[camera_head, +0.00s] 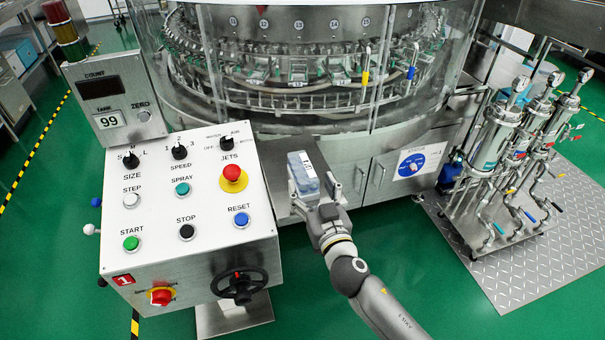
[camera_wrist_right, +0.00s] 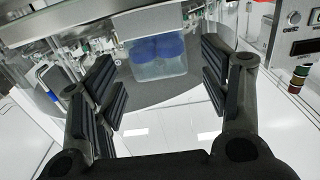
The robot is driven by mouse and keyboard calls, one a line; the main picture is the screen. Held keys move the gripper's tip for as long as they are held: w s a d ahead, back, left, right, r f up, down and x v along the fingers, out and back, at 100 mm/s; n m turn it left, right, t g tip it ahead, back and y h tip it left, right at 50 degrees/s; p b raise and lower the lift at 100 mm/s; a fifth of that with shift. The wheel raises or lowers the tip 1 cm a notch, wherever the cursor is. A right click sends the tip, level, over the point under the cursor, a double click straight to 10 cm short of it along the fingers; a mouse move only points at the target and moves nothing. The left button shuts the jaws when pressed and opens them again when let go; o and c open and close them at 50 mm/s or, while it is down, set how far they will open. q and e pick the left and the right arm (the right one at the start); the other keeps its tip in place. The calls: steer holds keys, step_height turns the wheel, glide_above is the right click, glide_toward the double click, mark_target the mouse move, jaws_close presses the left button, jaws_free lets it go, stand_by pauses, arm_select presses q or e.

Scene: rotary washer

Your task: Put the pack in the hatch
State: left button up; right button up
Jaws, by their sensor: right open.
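The pack (camera_head: 304,178) is a clear box with a white top, standing on a metal ledge (camera_head: 281,196) at the front of the washer. In the right wrist view the pack (camera_wrist_right: 158,66) shows blue contents. My right gripper (camera_head: 318,197) is open just in front of the pack. In the wrist view its fingers lie left and right of the pack, with gaps on both sides, and the pack is toward the fingertips. I cannot make out the hatch for certain; the gripper and pack cover part of the washer front. My left gripper is not in view.
The control panel (camera_head: 185,195) with knobs, buttons and a handwheel (camera_head: 240,286) stands close left of the ledge. Steel cabinet doors (camera_head: 381,178) are to the right. A filter skid (camera_head: 505,150) on a tread plate stands further right. Green floor in front is clear.

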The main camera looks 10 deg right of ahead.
mark_target(303, 168)
steer(key=shift+w, duration=1.25)
steer(key=shift+w+a+f+p, duration=0.15)
steer(key=shift+w+p, duration=0.1)
steer(key=shift+w, duration=0.85)
steer(key=shift+w+a+f+p, duration=0.1)
steer(key=shift+w+p, duration=0.1)
steer(key=shift+w, duration=0.9)
steer(key=c, duration=1.3)
steer(key=shift+r, duration=0.2)
